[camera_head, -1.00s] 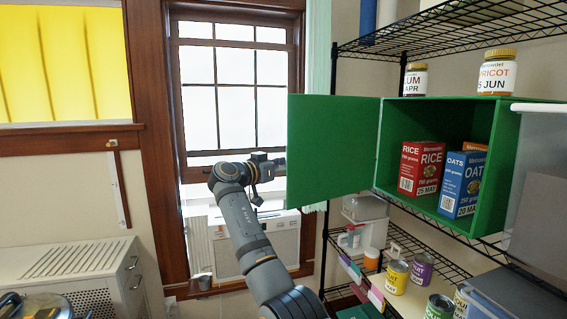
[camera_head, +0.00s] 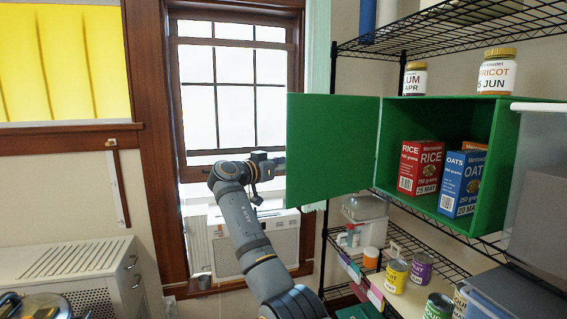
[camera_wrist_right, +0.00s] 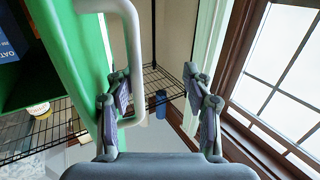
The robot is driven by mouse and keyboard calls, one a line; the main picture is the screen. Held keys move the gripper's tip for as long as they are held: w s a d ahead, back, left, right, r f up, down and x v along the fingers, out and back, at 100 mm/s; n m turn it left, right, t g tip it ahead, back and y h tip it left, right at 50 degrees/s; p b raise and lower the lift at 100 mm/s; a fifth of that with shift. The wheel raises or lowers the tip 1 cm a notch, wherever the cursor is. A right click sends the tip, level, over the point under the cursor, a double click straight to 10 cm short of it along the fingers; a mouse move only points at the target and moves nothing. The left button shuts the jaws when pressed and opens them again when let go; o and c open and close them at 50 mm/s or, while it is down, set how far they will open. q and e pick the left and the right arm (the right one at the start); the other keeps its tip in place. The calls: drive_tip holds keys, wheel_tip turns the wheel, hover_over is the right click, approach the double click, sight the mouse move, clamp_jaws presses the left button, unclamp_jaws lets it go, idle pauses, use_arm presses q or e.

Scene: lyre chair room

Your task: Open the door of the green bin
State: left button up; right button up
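The green bin (camera_head: 512,160) stands on the wire shelf with its opening showing. Its green door (camera_head: 330,150) is swung wide open to the left. In the right wrist view, the door (camera_wrist_right: 75,60) carries a white handle (camera_wrist_right: 136,45). My right gripper (camera_wrist_right: 160,88) is open, its fingers apart. Its left finger is beside the door, within the handle's loop; the right finger is clear on the other side. In the head view my right arm reaches up to the door's left edge, and the fingertips are hidden behind the door. My left gripper is not in view.
A red rice box (camera_head: 420,168) and a blue oats box (camera_head: 462,184) stand inside the bin. Jars (camera_head: 497,74) stand on top. Cans (camera_head: 420,267) fill the lower shelf. A window (camera_head: 230,85) and an air conditioner (camera_head: 283,240) are behind my arm.

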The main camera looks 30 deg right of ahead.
drive_tip(key=shift+w+r+t, duration=0.5)
drive_tip(key=shift+r, duration=0.15)
drive_tip(key=shift+c, duration=0.5)
drive_tip(key=o, duration=0.4)
drive_tip(key=shift+w+d+f, duration=0.25)
drive_tip(key=shift+w, duration=0.1)
drive_tip(key=shift+c, duration=0.9)
drive_tip(key=shift+d+f, duration=0.15)
drive_tip(key=shift+d, duration=0.05)
drive_tip(key=c, duration=0.7)
drive_tip(key=shift+s, duration=0.1)
drive_tip(key=shift+c, duration=0.2)
drive_tip(key=shift+s, duration=0.1)
drive_tip(key=shift+a, duration=0.1)
